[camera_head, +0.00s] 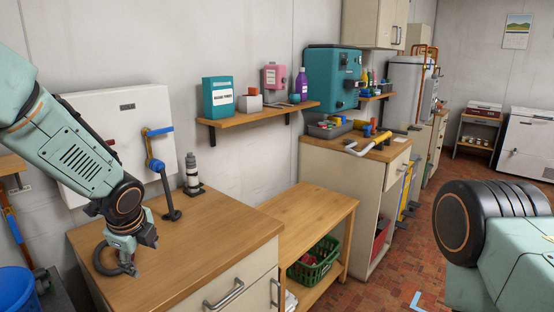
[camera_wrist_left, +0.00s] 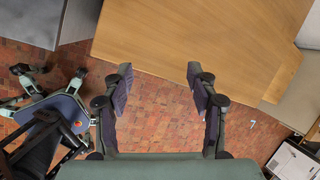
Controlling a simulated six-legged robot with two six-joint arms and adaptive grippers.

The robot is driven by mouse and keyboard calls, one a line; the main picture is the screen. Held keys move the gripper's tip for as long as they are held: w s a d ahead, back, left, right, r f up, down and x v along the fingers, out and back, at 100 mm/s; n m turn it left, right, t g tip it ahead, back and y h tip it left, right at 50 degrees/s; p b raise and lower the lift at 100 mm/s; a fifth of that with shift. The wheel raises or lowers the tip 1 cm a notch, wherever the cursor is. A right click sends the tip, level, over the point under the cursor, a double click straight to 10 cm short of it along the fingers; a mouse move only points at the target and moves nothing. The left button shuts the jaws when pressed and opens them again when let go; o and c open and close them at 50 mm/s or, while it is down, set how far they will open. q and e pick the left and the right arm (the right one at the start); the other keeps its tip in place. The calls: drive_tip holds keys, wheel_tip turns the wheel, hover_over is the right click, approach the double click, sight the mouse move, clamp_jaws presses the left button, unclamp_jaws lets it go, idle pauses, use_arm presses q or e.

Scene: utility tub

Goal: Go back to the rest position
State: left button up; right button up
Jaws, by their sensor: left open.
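My left arm comes in from the left in the head view, bent down over the near wooden worktop. My left gripper (camera_head: 126,262) hangs low over the worktop's left part, close to a dark ring-shaped thing; I cannot tell whether they touch. In the left wrist view, the left gripper (camera_wrist_left: 158,78) has its two fingers wide apart with nothing between them. Wood and red brick floor show beyond them. Part of my right arm (camera_head: 495,235) shows at the lower right of the head view; its gripper is not visible.
The near worktop (camera_head: 215,225) holds a dark upright fitting (camera_head: 193,175). A white wall box (camera_head: 125,130) has a blue-handled lever (camera_head: 158,150). A shelf (camera_head: 260,113) carries boxes and bottles. A lower wooden bench (camera_head: 312,213) has a green basket (camera_head: 315,262) below.

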use_arm(q)
drive_tip(key=s+d+f+n+h+b, duration=0.1)
drive_tip(key=s+d+f+n+h, duration=0.1)
drive_tip(key=s+d+f+n, duration=0.35)
drive_tip(key=s+d+f+n+h+b, duration=0.1)
drive_tip(key=s+d+f+n, duration=0.1)
drive_tip(key=s+f+n, duration=0.7)
drive_tip(key=s+f+n+g+b, duration=0.2)
drive_tip(key=s+f, duration=0.6)
drive_tip(key=s, duration=0.4)
drive_tip(key=s+a+f+n+g+y+b, duration=0.1)
drive_tip(key=s+f+n, duration=0.3)
drive_tip(key=s+f, duration=0.4)
drive_tip(key=s+g+b, duration=0.1)
drive_tip(key=s, duration=0.4)
drive_tip(key=shift+f+n, duration=0.3)
drive_tip(key=shift+n, duration=0.05)
drive_tip(key=shift+w, duration=0.1)
